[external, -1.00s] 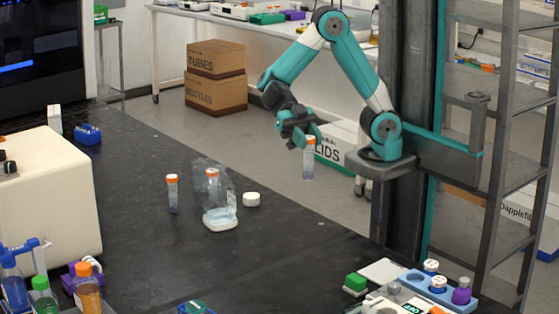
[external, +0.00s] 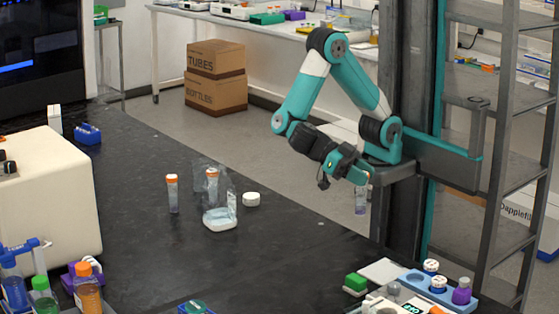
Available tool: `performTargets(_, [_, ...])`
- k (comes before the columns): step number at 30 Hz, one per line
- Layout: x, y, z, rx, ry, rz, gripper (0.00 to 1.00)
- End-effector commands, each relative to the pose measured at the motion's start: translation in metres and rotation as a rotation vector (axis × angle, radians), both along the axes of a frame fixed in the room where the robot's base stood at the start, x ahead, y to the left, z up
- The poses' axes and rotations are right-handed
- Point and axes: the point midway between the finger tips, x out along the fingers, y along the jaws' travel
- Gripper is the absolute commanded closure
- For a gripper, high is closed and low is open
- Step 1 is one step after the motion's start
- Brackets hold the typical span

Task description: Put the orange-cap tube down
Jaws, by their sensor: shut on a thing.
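My gripper (external: 361,177) is shut on an orange-cap tube (external: 361,199). The tube hangs upright below the jaws, in the air near the right edge of the dark bench. Its cap is mostly hidden by the gripper, and its lower part looks bluish-purple. Two other orange-cap tubes are at mid-bench, well to the left of my gripper. One tube (external: 173,197) stands upright in the open. The other tube (external: 212,183) stands behind or inside a clear plastic shield on a white base (external: 220,225).
A white round lid (external: 251,199) lies beside the shield. The black bench (external: 280,250) is clear between there and its right edge. At the front right are a blue rack (external: 415,281), a green block (external: 356,282) and a white device. A metal shelf stands at right.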

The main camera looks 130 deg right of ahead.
Motion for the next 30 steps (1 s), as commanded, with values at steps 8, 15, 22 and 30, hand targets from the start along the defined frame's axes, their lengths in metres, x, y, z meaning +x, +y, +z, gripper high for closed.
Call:
performTargets(8, [-0.001,0.000,-0.070,-0.001,0.005,0.000,0.97])
performTargets(15, [0.000,0.000,-0.094,-0.001,0.002,-0.001,0.97])
performTargets(22, [0.000,0.000,-0.123,-0.001,0.002,-0.001,0.97])
performTargets(30, [0.000,0.000,-0.125,0.000,-0.002,-0.001,0.97])
